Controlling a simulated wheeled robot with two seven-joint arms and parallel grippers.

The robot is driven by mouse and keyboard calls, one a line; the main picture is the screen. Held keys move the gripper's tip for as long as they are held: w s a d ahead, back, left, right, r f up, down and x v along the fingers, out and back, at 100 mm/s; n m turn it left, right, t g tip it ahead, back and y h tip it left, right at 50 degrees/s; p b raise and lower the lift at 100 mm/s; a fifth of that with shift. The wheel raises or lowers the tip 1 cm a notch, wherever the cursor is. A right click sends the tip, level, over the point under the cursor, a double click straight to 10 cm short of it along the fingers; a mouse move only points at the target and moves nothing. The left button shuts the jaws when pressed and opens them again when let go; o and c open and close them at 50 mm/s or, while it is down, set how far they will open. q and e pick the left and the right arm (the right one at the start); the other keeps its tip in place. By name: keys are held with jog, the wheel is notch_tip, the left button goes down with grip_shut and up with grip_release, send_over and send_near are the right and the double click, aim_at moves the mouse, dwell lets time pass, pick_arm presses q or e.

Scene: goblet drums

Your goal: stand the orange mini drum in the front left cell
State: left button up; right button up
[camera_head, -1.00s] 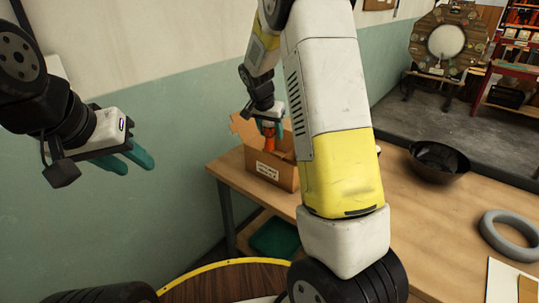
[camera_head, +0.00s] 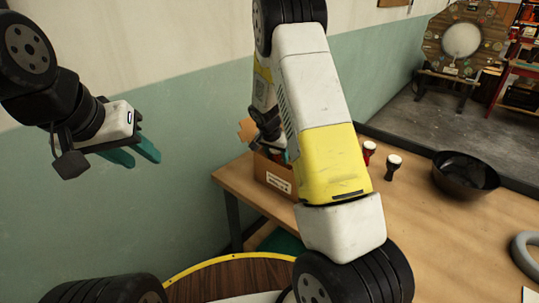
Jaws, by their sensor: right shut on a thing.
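The cardboard box (camera_head: 272,177) stands at the far left end of the wooden table, its flap up. My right gripper (camera_head: 281,154) is at the box opening, largely hidden behind my own forearm. It is shut on the orange mini drum (camera_head: 277,153), of which only a small orange-red patch shows. The box's cells are hidden, so I cannot tell which cell the drum is over or in, or whether it touches the bottom. My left gripper (camera_head: 138,157) is open and empty, in the air left of the table.
A red drum with a white top (camera_head: 369,153) and a black drum with a white top (camera_head: 393,167) stand on the table (camera_head: 430,235) right of my forearm. A black bowl (camera_head: 466,175) and a grey ring (camera_head: 525,254) lie further right. The front middle of the table is clear.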

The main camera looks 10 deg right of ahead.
aim_at(274, 152)
jog(key=shift+f, duration=1.85)
jog(key=o, duration=1.4)
jog(key=shift+f, duration=0.1)
jog(key=v, duration=1.2)
jog(key=shift+r, duration=0.25)
jog(key=s+r+n+t+y, duration=0.1)
jog(key=s+r+n, duration=0.1)
jog(key=s+r, duration=0.5)
jog(key=s+a+r+n+y, duration=0.1)
jog(key=s+r+n+y, duration=0.1)
jog(key=s+r, duration=0.5)
jog(key=s+a+r+n+t+y, duration=0.1)
jog(key=s+r+n, duration=0.3)
jog(key=s, duration=1.2)
notch_tip(274, 152, up, 3)
jog(key=shift+a+f+t+y, duration=0.15)
jog(key=shift+t+y, duration=0.15)
jog(key=shift+y, duration=0.2)
